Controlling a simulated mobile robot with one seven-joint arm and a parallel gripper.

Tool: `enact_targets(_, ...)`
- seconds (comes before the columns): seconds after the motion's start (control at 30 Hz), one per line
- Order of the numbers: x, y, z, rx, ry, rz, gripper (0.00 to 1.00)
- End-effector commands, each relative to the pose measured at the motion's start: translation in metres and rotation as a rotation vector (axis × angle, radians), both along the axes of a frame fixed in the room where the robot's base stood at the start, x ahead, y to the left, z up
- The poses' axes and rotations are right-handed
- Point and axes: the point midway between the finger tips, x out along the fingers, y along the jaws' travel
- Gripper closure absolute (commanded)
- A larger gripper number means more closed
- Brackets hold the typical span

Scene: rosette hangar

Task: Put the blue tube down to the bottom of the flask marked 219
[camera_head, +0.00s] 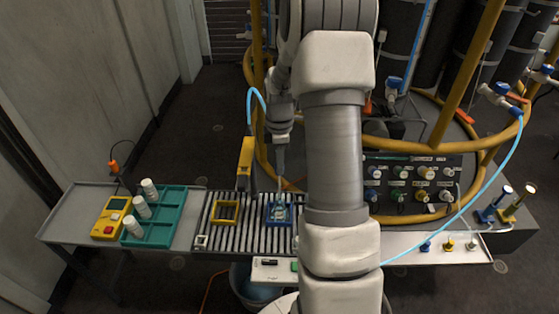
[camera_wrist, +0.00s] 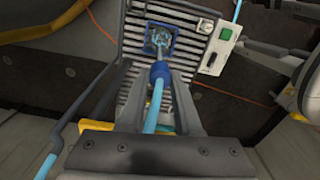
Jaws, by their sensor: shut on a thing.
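The blue tube (camera_wrist: 151,118) runs up between the fingers of my gripper (camera_wrist: 158,75), which is shut on its darker blue sleeve (camera_wrist: 158,72). A thin pale end extends from the sleeve toward a clear flask (camera_wrist: 159,36) in a blue square holder (camera_wrist: 147,26). In the head view the flask (camera_head: 279,210) stands in its holder (camera_head: 268,220) on the slatted rack, below my gripper (camera_head: 281,155). The tube (camera_head: 251,96) loops up behind the gripper. I cannot tell whether its end is inside the neck, and the number 219 is not readable.
A yellow square holder (camera_head: 217,220) looks empty left of the flask. A yellow upright box (camera_head: 245,160) stands close behind. A teal tray (camera_head: 160,233) with white bottles and a yellow meter (camera_head: 110,217) are at left. A knob panel (camera_head: 412,184) is at right.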

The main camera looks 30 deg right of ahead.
Motion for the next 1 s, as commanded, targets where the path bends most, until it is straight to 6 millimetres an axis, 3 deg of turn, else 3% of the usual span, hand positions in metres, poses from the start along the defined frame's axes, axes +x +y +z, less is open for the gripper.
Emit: enact_targets(1.0, 0.0, 0.0, -0.025, 0.0, 0.0, 0.0, 1.0)
